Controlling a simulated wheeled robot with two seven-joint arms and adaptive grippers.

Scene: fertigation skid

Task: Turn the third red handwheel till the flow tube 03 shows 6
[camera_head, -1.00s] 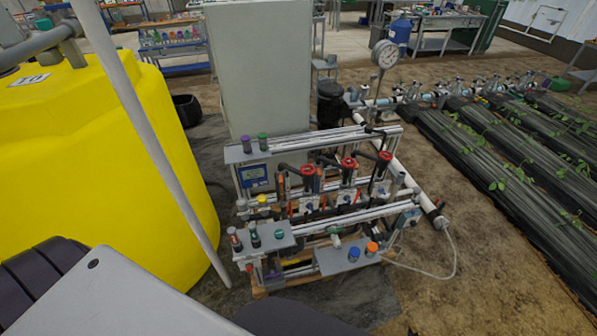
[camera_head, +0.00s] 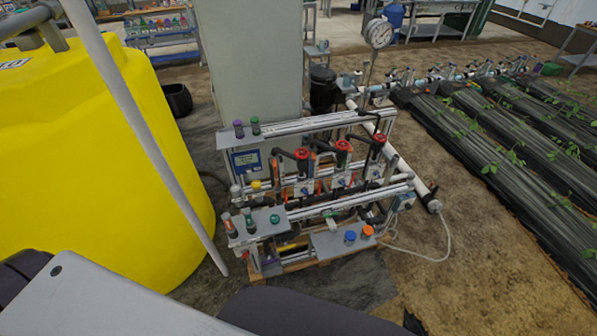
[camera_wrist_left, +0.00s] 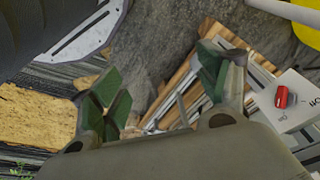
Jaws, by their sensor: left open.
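The skid carries a row of three red handwheels in the head view: the left one (camera_head: 301,153), the middle one (camera_head: 343,145) and the right one (camera_head: 379,139), which is third from the left. They sit on dark valve bodies between silver rails. The flow tubes near them are too small to read, so tube 03 and its value cannot be made out. My left gripper (camera_wrist_left: 160,88) shows in the left wrist view, its green-padded fingers spread and nothing between them. It is apart from the handwheels. My right gripper is in neither view.
A yellow tank (camera_head: 90,160) stands left of the skid, with a slanted white pipe (camera_head: 140,130) before it. A grey cabinet (camera_head: 250,65) stands behind. A white hose (camera_head: 425,255) lies at right. Black-covered plant beds (camera_head: 500,150) are farther right; bare floor lies between.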

